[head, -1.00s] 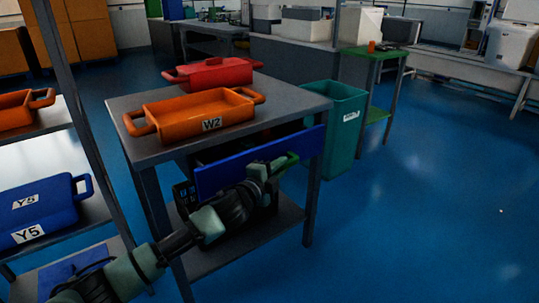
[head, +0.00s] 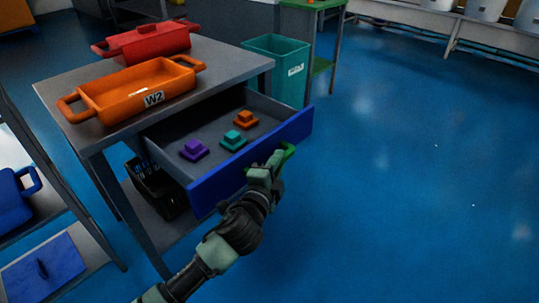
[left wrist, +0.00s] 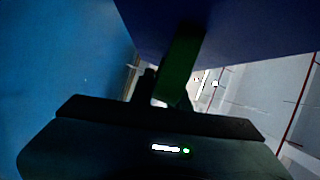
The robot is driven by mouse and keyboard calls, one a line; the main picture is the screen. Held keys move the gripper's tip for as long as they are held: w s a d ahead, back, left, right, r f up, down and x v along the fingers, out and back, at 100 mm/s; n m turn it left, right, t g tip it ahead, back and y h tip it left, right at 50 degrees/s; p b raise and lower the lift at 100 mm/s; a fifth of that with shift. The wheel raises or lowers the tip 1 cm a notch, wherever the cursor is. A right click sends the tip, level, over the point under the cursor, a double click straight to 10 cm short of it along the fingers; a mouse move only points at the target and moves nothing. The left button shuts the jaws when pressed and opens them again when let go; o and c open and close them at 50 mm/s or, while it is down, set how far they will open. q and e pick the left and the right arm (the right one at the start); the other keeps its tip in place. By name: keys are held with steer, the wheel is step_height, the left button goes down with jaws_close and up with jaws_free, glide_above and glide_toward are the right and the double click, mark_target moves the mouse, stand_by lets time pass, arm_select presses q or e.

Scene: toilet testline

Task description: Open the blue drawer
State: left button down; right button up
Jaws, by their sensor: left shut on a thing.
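The blue drawer (head: 225,182) is pulled well out of the grey table. Its grey interior shows in the head view, with a purple block (head: 193,150), a teal block (head: 233,140) and an orange block (head: 245,119) inside. A green handle (head: 285,154) stands out from the drawer's front. My left gripper (head: 276,163) is at the drawer front, shut on the green handle. In the left wrist view the handle (left wrist: 182,65) shows dark green between the gripper and the blue front. The fingertips are mostly hidden. My right gripper is not in view.
On the grey table (head: 222,60) stand an orange tray (head: 130,90) marked W2 and a red container (head: 150,42). A teal bin (head: 283,65) stands behind the drawer. A rack with blue items (head: 45,268) is at left. The blue floor at right is clear.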

arm_select(q)
steer(key=shift+s+d, duration=0.1)
steer(key=c, duration=1.4)
jaws_free()
steer(key=shift+o, duration=0.2)
